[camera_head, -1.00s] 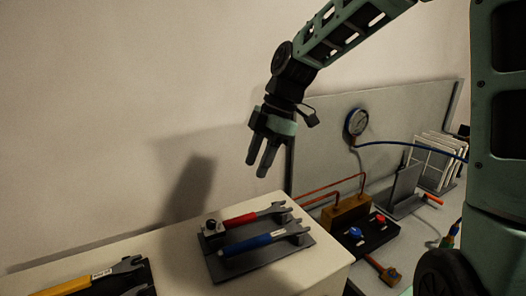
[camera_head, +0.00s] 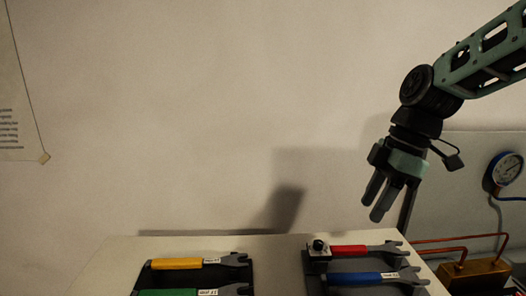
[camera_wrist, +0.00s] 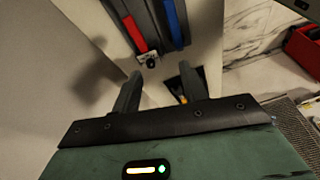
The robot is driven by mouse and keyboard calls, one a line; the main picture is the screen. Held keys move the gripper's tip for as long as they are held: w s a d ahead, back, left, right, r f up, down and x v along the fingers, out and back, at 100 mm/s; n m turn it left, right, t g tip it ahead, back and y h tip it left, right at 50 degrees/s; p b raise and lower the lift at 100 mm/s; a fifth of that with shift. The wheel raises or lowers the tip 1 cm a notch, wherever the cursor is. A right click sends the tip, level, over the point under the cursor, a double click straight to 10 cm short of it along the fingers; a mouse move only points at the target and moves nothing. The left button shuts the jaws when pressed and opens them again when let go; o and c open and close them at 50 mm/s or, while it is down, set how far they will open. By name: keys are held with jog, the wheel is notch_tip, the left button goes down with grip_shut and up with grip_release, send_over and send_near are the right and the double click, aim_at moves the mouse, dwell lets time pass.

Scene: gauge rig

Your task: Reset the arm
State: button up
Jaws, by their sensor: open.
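My gripper (camera_head: 381,197) hangs from my arm at the right of the head view, fingers pointing down. Its two fingers are apart with nothing between them. It is in the air above the right end of the white bench top. In the wrist view my gripper (camera_wrist: 160,92) shows both fingertips, empty and spread. A wrench with a red handle (camera_head: 350,251) and one with a blue handle (camera_head: 362,278) lie on a dark holder below it. The red handle (camera_wrist: 134,35) and the blue handle (camera_wrist: 172,22) also show in the wrist view.
Wrenches with yellow (camera_head: 176,263) and green (camera_head: 180,293) handles lie on the bench (camera_head: 112,250) at left. A gauge (camera_head: 506,168), copper pipes and a brass block (camera_head: 476,274) stand at right. A red bin (camera_wrist: 304,48) shows in the wrist view.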

jog(key=s+a+f+m+h+b, duration=0.1)
jog(key=s+a+f+m, duration=0.1)
jog(key=s, duration=0.5)
jog(key=s+a+f+m+h+b, duration=0.1)
jog(key=s+a+f+m, duration=0.2)
jog(key=s+f, duration=0.3)
jog(key=s+a+f+m+h+b, duration=0.1)
jog(key=s+a+f+m+b, duration=0.1)
jog(key=s+f, duration=0.3)
jog(key=s+a+m, duration=0.1)
jog(key=s, duration=0.1)
jog(key=shift+s+a, duration=0.35)
jog(key=shift+d, duration=0.1)
